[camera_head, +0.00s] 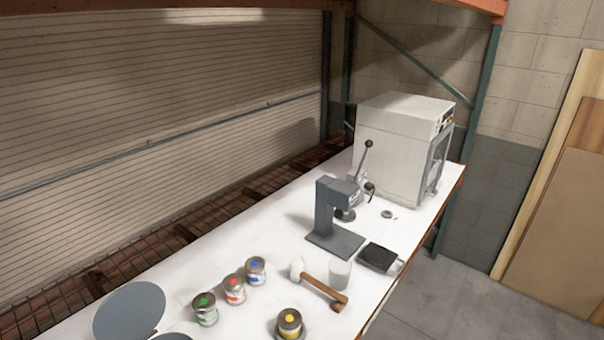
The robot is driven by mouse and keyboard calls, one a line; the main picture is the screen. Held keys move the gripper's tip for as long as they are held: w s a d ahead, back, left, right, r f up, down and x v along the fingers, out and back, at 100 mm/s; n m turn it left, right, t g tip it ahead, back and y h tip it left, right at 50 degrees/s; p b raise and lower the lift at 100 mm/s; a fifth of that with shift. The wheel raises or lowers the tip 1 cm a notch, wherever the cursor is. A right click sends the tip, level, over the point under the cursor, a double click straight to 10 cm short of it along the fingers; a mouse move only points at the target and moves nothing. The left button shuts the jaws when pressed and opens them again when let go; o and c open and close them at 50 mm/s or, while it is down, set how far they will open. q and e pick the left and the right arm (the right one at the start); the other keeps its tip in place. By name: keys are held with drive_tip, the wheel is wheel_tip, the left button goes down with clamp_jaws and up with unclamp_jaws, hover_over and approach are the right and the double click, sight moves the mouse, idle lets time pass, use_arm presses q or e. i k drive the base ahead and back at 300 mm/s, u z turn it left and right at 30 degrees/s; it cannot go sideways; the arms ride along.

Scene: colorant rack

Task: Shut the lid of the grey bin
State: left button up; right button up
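At the bottom left of the head view is a flat, round grey lid (128,311), seen by its broad face. A second round grey edge, likely the grey bin (172,337), shows just right of it and is cut off by the bottom of the picture. A small light piece lies between the two, perhaps a hinge. The lid appears to be off to the side of the bin, not over it, so the bin looks open. Neither of my grippers is in view.
Paint cans with green (205,310), red (234,289), blue (256,271) and yellow (290,323) marks stand on the white table (215,262). A mallet (322,287), a clear cup (339,273), a black scale (379,257), a lever press (335,243) and a white machine (398,150) stand farther right.

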sight(133, 311)
drive_tip(key=u, duration=1.3)
